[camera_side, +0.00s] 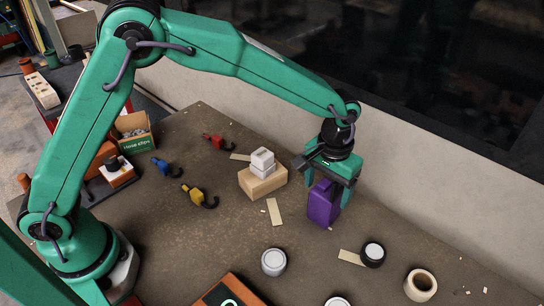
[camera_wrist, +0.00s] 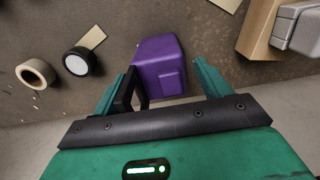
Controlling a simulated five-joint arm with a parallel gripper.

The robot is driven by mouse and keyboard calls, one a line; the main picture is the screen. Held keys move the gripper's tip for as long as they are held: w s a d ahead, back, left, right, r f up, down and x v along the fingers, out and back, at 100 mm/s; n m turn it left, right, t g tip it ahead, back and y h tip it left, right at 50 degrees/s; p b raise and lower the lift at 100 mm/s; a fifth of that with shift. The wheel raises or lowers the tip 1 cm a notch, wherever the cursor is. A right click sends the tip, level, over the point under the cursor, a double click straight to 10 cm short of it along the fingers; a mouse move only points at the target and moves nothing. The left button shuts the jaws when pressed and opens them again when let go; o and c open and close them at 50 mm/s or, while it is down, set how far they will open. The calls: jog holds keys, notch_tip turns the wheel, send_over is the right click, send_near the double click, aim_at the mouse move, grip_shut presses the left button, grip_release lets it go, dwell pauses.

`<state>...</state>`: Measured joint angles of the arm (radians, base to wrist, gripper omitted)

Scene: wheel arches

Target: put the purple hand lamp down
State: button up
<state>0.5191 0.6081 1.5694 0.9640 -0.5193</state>
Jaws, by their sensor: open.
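The purple hand lamp (camera_side: 322,205) stands upright on the grey-brown worktop, right of centre in the side view. In the wrist view the lamp (camera_wrist: 158,62) shows its purple body, with a black handle-like frame (camera_wrist: 131,90) at its near left. My gripper (camera_side: 329,182) points down over the top of the lamp. Its fingers are spread, one on each side of the lamp. In the wrist view my gripper (camera_wrist: 162,82) shows a gap between the right finger and the lamp. The left finger is close to the black frame; I cannot tell whether they touch.
A wooden block (camera_side: 263,182) with a white box (camera_side: 262,162) on it stands just left of the lamp. A black-and-white roll (camera_side: 373,254), a tape roll (camera_side: 420,285) and a grey can (camera_side: 273,262) stand nearer. A pale wall (camera_side: 440,180) runs behind.

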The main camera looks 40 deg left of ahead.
aim_at(325, 186)
notch_tip(325, 186, up, 12)
jog(key=shift+f, duration=0.2)
dwell(0.4)
jog(key=shift+a, duration=0.1)
dwell(0.4)
jog(key=s+a+r+t, duration=0.1)
jog(key=s+a+r, duration=0.3)
jog(key=a, duration=0.3)
jog(key=s+a+r+t, duration=0.1)
jog(key=s+a+r, duration=0.3)
jog(key=a, duration=0.4)
jog(key=s+a+f+t, duration=0.2)
jog(key=s+a+t, duration=0.1)
jog(key=s+a, duration=0.7)
jog(key=s, duration=0.4)
jog(key=shift+a+f+t, duration=0.15)
jog(key=shift+f+t, duration=0.15)
jog(key=shift+f, duration=0.1)
jog(key=shift+s, duration=0.1)
